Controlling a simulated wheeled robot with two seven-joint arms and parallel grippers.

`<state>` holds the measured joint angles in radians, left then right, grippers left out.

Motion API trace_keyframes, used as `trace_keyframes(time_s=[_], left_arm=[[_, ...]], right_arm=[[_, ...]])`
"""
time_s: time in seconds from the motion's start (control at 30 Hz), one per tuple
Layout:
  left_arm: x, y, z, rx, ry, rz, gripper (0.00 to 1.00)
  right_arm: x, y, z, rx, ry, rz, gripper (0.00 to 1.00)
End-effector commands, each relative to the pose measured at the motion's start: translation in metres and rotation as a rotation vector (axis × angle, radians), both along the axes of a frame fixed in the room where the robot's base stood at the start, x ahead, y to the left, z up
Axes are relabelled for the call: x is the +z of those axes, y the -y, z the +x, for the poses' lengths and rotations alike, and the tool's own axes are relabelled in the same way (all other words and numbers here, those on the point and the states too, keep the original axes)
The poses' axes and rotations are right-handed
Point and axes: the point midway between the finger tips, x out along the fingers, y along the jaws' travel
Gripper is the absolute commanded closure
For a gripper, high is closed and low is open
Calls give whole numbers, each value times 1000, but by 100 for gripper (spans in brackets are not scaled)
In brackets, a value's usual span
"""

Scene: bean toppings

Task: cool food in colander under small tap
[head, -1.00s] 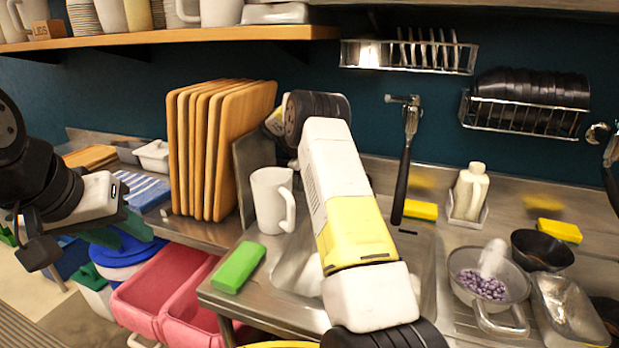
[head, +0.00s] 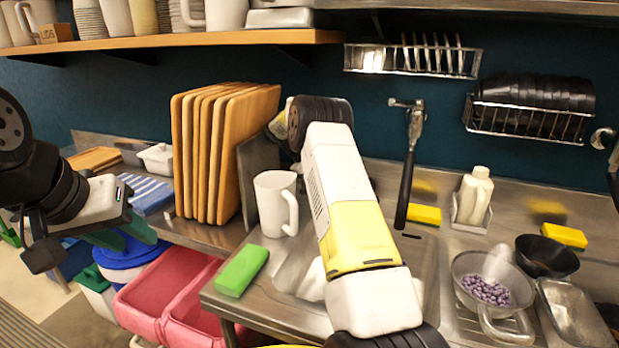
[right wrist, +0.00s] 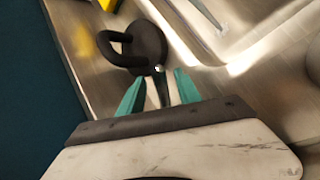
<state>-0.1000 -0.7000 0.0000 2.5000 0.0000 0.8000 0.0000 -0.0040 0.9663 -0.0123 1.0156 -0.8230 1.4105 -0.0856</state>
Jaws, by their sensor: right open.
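A colander (head: 465,266) with purple beans (head: 486,291) and a pale scoop-like piece stands on the drainboard right of the sink (head: 425,265). A tall tap with a black stem (head: 405,190) rises at the back of the sink. My right arm reaches over the sink and hides its own gripper in the head view. In the right wrist view, my right gripper (right wrist: 160,93) is open, with a dark tap-like fitting (right wrist: 148,45) with a looped handle in front of and partly between its teal fingers. Contact cannot be told. My left gripper (head: 122,233) hangs at the far left; its jaw opening is unclear.
A white mug (head: 272,204) and a green sponge (head: 241,270) are left of the sink. Wooden boards (head: 215,155) stand behind. A black bowl (head: 546,257), metal scoop (head: 572,312), yellow sponges (head: 424,215) and white bottle (head: 474,194) crowd the right. Pink bins (head: 170,290) are lower left.

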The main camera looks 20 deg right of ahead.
Motion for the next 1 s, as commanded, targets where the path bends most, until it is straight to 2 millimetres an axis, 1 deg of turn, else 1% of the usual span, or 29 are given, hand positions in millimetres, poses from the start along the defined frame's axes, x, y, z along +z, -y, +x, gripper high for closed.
trace_keyframes(time_s=[0.17, 0.27, 0.4, 0.5, 0.67, 0.7, 1.0], left_arm=[[0, 0, 0, 0, 0, 0, 64], [0, 0, 0, 0, 0, 0, 64], [0, 0, 0, 0, 0, 0, 64], [0, 0, 0, 0, 0, 0, 64], [0, 0, 0, 0, 0, 0, 64], [0, 0, 0, 0, 0, 0, 64], [0, 0, 0, 0, 0, 0, 64]], right_arm=[[1, 8, 0, 92, -1, 2, 60], [1, 16, 1, 199, -1, 1, 60], [1, 29, 7, 386, 0, 1, 60], [1, 35, 12, 503, 0, 0, 60], [1, 42, 19, 647, 1, 0, 60], [9, 34, 19, 646, 4, -3, 60], [49, 5, 5, 643, 3, -5, 60]])
